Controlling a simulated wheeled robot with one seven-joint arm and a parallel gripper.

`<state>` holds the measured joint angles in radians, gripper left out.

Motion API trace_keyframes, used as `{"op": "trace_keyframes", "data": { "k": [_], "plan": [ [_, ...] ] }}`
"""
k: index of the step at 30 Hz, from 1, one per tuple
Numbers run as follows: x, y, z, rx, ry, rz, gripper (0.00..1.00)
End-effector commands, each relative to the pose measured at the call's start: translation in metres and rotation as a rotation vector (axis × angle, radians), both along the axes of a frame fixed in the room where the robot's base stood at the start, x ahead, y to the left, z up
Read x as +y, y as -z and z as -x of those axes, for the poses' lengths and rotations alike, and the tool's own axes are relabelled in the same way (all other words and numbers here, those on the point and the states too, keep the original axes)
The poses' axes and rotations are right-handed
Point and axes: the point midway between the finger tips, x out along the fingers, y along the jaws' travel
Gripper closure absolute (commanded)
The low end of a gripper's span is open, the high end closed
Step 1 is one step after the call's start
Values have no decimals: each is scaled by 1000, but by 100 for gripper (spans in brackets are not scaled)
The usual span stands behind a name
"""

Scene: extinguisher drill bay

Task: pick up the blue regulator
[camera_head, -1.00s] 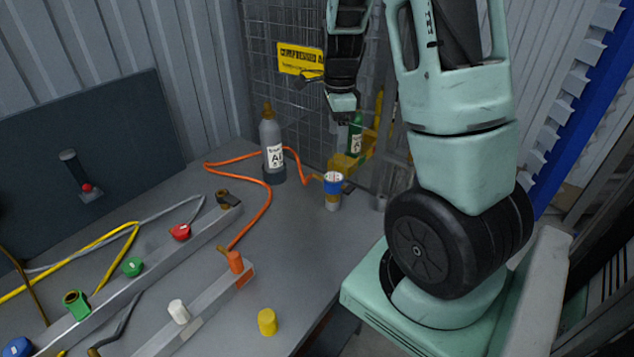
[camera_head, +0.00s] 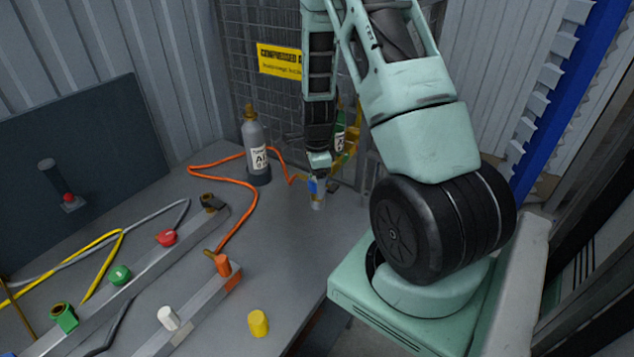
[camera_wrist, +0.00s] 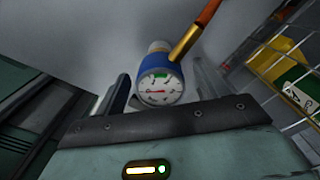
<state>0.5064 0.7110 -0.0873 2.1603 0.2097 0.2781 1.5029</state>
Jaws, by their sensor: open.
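The blue regulator (camera_head: 313,187) stands on the grey bench near its back right, partly hidden by my gripper (camera_head: 318,172) just above it.
A grey cylinder (camera_head: 256,150) stands behind left, with an orange hose (camera_head: 225,181) curving around the bench. Metal rails with coloured fittings and a yellow cap (camera_head: 258,323) are at the front left.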

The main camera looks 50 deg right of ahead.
Motion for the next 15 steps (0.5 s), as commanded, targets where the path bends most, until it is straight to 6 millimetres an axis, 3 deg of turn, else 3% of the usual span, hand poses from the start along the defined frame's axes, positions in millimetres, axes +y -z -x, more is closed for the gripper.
{"op": "trace_keyframes", "data": {
  "k": [4,12,15],
  "plan": [
    [0,14,1,1,1,-1,27],
    [0,16,0,0,1,0,27],
    [0,16,0,0,1,0,55]
  ]
}}
